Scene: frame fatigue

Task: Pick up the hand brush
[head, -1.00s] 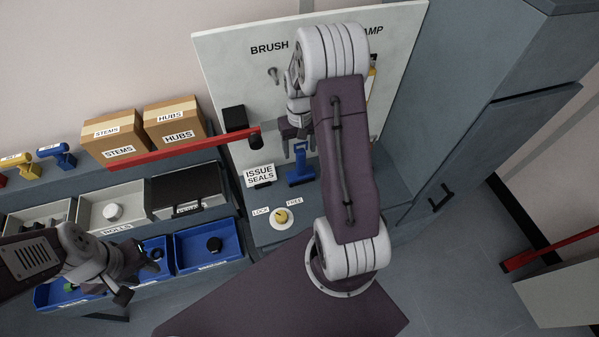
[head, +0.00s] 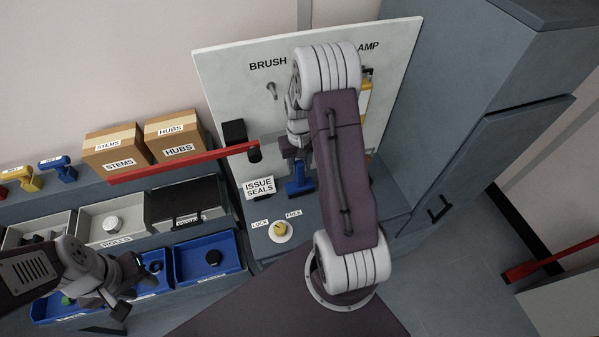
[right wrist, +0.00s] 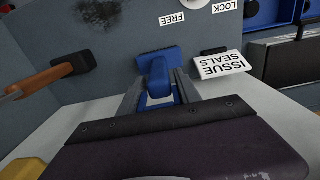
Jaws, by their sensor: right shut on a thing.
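The blue hand brush (head: 299,188) stands handle up on the grey counter, beside the ISSUE SEALS sign. In the right wrist view, its handle (right wrist: 158,78) is between the two fingers of my right gripper (right wrist: 158,95), and its wide blue base (right wrist: 160,59) rests on or close to the counter. My right gripper (head: 297,158) is shut on the handle from above and partly hides it in the head view. My left gripper (head: 135,288) is open and empty above the blue bins at lower left.
A red bar (head: 185,163) reaches across left of the brush. The ISSUE SEALS sign (head: 258,188) and a yellow knob (head: 280,229) are close by. The board peg (head: 271,91) under BRUSH is bare.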

